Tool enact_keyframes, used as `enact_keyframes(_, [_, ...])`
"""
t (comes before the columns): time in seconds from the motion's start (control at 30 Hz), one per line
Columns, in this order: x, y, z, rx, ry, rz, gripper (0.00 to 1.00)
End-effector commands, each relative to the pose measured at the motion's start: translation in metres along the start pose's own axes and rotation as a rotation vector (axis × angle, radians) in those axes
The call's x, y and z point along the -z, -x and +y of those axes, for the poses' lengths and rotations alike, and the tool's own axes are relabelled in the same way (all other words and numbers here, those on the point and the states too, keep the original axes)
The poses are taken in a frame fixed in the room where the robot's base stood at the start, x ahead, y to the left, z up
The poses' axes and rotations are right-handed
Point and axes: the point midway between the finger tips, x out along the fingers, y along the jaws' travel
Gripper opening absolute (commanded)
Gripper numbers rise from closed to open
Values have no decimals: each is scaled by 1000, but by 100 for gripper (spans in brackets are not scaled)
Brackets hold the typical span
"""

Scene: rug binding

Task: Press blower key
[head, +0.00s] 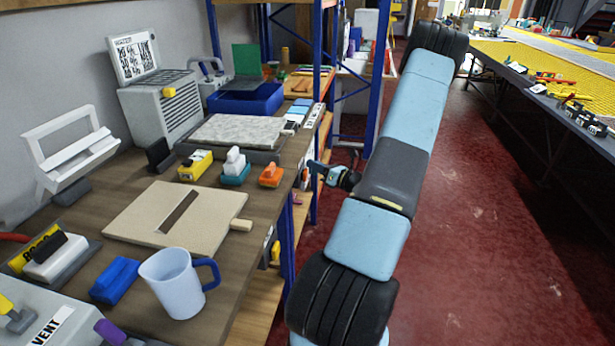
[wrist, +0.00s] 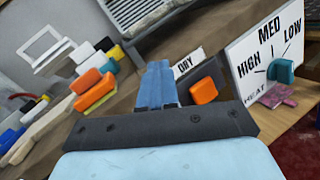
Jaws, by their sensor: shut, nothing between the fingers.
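No label reading "blower" is legible in either view, so I cannot tell for certain which key it is. In the wrist view an orange key (wrist: 204,90) sits on a dark block by a "DRY" label (wrist: 187,65). Right of it stands a white panel (wrist: 250,50) marked HIGH, MED, LOW and HEAT, with a teal knob (wrist: 282,70). My gripper (head: 314,168) is shut and empty, off the bench's right edge in the head view. Its blue fingers (wrist: 158,68) show left of the orange key, apparently apart from it.
The wooden bench (head: 250,265) carries a grey grilled unit (head: 165,103), a mug (head: 172,285), a beige board (head: 150,205), an orange block (head: 271,176) and a yellow block (head: 195,165). Blue shelf posts (head: 318,60) rise behind my gripper. The red floor on the right is open.

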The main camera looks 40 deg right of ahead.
Motion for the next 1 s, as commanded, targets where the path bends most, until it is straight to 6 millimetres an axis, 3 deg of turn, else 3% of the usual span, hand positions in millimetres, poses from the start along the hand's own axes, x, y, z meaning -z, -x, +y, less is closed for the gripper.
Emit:
enact_keyframes(0.1, [17,30,-41,131,-99,-94,0])
enact_keyframes(0.33, [39,70,-86,290,-209,-214,0])
enact_keyframes(0.53, [45,80,-96,328,-233,-243,0])
enact_keyframes(1.0, [46,72,-94,326,-233,-241,0])
